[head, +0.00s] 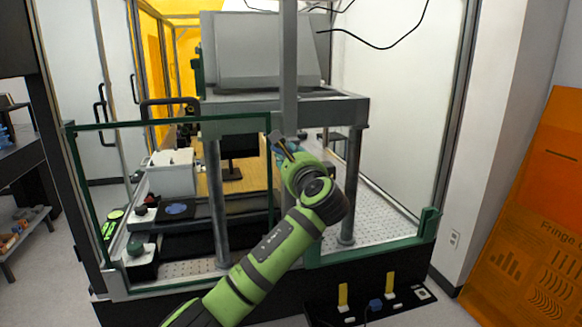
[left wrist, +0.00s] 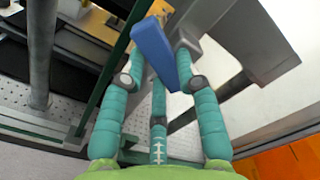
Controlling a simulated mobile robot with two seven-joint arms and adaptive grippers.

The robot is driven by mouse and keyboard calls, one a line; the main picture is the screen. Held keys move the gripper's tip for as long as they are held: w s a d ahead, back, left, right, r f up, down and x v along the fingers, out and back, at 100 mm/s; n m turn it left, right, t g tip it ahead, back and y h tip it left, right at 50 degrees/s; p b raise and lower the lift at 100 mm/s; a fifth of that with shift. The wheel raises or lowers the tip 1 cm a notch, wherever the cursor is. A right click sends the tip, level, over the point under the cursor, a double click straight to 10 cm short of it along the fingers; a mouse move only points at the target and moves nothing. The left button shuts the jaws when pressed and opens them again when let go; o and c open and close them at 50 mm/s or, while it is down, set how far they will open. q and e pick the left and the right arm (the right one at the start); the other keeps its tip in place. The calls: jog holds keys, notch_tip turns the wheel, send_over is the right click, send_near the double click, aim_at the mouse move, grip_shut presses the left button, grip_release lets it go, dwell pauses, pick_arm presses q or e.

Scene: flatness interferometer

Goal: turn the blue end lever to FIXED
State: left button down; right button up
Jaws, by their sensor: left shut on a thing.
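The blue end lever (left wrist: 154,52) is a long flat bar, tilted in the left wrist view, with its near end between my teal fingers. My left gripper (left wrist: 162,58) is closed around it, one finger on each side. Where its far end meets the fixture is not clear. In the head view my left gripper (head: 283,148) is at the grey upright post, and my green arm and wrist hide most of the lever. I cannot make out a FIXED marking. My right gripper is in neither view.
A grey post (head: 289,70) rises directly by the gripper. A dark green frame (head: 165,122) borders the opening, with table legs (head: 354,170) inside. A perforated plate (head: 385,215) lies right of my wrist. A black panel with yellow handles (head: 343,296) sits low in front.

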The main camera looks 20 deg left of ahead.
pick_arm(q)
jog(key=n+b, duration=0.1)
jog(key=n, duration=0.1)
jog(key=n+b, duration=0.2)
jog(key=n, duration=0.1)
jog(key=shift+f, duration=0.4)
jog(key=shift+b, duration=0.35)
jog(key=c, duration=0.9)
grip_release()
jog(key=v, duration=1.2)
jog(key=shift+w+f, duration=0.1)
